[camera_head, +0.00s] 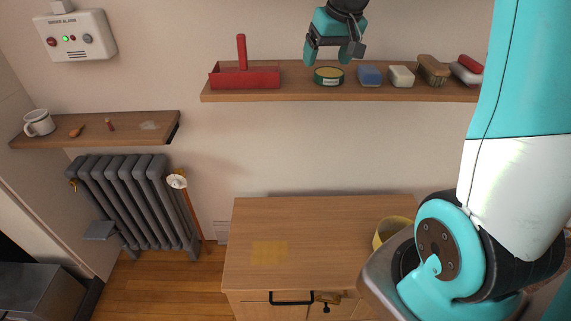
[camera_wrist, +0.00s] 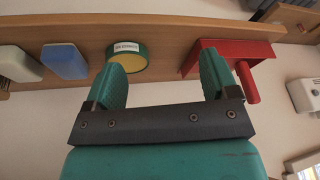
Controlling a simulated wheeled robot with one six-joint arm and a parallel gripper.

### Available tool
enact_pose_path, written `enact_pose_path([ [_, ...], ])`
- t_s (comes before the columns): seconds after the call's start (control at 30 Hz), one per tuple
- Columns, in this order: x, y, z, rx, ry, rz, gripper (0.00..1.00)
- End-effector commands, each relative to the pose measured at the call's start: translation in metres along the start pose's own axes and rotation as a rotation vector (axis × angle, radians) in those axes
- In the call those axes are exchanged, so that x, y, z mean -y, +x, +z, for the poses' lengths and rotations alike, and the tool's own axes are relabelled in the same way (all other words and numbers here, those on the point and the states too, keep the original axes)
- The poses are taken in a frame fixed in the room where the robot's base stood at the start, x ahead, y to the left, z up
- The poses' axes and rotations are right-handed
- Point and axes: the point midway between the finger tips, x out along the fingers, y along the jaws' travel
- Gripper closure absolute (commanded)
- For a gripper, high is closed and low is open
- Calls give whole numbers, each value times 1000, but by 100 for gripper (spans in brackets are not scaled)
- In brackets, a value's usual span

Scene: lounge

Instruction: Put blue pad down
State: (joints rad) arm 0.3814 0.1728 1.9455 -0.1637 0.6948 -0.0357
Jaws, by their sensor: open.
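The blue pad (camera_head: 370,75) rests on the upper wall shelf (camera_head: 300,92), between a round green-and-yellow tin (camera_head: 329,76) and a white block (camera_head: 401,76). In the wrist view the blue pad (camera_wrist: 65,61) lies left of the tin (camera_wrist: 127,59), outside my fingers. My gripper (camera_head: 332,58) is open with nothing visible between its fingers. It hangs just above the tin, to the left of the pad. Its two teal fingers also show spread apart in the wrist view (camera_wrist: 161,78).
A red dustpan-like tray (camera_head: 245,78) stands left of the tin. A brown brush (camera_head: 433,69) and more items sit at the right. Below are a wooden cabinet (camera_head: 320,225) with a yellowish patch (camera_head: 269,253) and a yellow container (camera_head: 388,232). A lower shelf (camera_head: 95,130) holds a mug (camera_head: 39,122).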

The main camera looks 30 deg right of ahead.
Motion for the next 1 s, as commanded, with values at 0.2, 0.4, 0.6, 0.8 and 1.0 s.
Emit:
enact_pose_path([
  [0.2, 170, -33, 147, 132, -436, -256, 20],
  [0.4, 214, -56, 264, 238, -693, -398, 20],
  [0.6, 216, -61, 296, 271, -761, -434, 20],
  [0.8, 216, -61, 295, 271, -759, -433, 20],
  [1.0, 216, -61, 295, 270, -758, -432, 20],
])
